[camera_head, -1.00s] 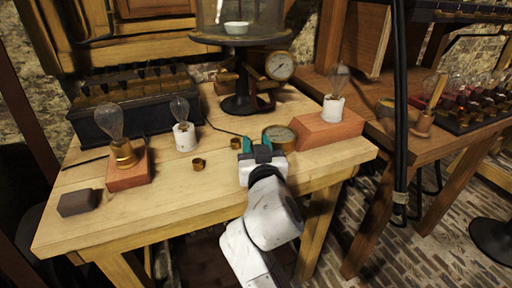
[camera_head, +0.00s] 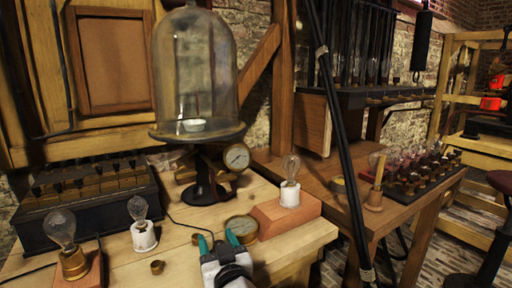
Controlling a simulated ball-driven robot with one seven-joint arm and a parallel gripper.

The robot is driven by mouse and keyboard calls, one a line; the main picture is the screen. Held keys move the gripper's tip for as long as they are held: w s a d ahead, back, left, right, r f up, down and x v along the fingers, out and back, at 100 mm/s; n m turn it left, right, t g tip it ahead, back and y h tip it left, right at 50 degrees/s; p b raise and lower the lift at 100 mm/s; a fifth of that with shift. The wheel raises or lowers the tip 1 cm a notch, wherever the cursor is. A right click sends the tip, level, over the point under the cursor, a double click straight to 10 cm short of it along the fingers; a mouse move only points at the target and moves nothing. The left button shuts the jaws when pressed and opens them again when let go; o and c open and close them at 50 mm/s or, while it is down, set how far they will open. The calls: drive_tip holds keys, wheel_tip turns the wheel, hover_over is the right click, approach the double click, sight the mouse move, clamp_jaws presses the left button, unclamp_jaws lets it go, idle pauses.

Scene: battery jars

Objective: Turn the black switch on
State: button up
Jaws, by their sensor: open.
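I cannot pick out the black switch for sure in this view. A long black box (camera_head: 90,208) with a row of dark knobs on top stands at the left of the near table. My gripper (camera_head: 218,241) has teal fingertips spread apart with nothing between them. It is at the bottom middle, over the near table, just left of a round brass gauge (camera_head: 242,228). The lower part of my arm is cut off by the frame edge.
A glass bell jar (camera_head: 194,75) stands on a black pedestal behind my gripper. Bulbs stand at left (camera_head: 143,235) and on a reddish block (camera_head: 268,216) at right. A dark pole (camera_head: 342,150) crosses before the second table (camera_head: 405,212). A black cylinder (camera_head: 421,42) hangs at upper right.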

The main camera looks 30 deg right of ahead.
drive_tip(key=shift+w+d+r+n+y+p, duration=0.1)
drive_tip(key=shift+w+r+n+y+p, duration=0.3)
drive_tip(key=shift+p, duration=0.65)
drive_tip(key=shift+s+y+p, duration=0.1)
drive_tip(key=shift+y+p, duration=0.5)
drive_tip(key=shift+p, duration=0.5)
drive_tip(key=shift+f+n+y+p, duration=0.1)
drive_tip(key=shift+n+y+p, duration=0.3)
drive_tip(key=shift+p, duration=0.7)
drive_tip(key=n+y+p, duration=0.1)
drive_tip(key=p, duration=0.7)
drive_tip(key=shift+y, duration=0.3)
drive_tip(key=y+p, duration=0.1)
drive_tip(key=p, duration=0.3)
drive_tip(key=shift+a+n+p, duration=0.2)
drive_tip(key=shift+n+p, duration=0.2)
drive_tip(key=shift+s+p, duration=0.1)
drive_tip(key=shift+p, duration=0.95)
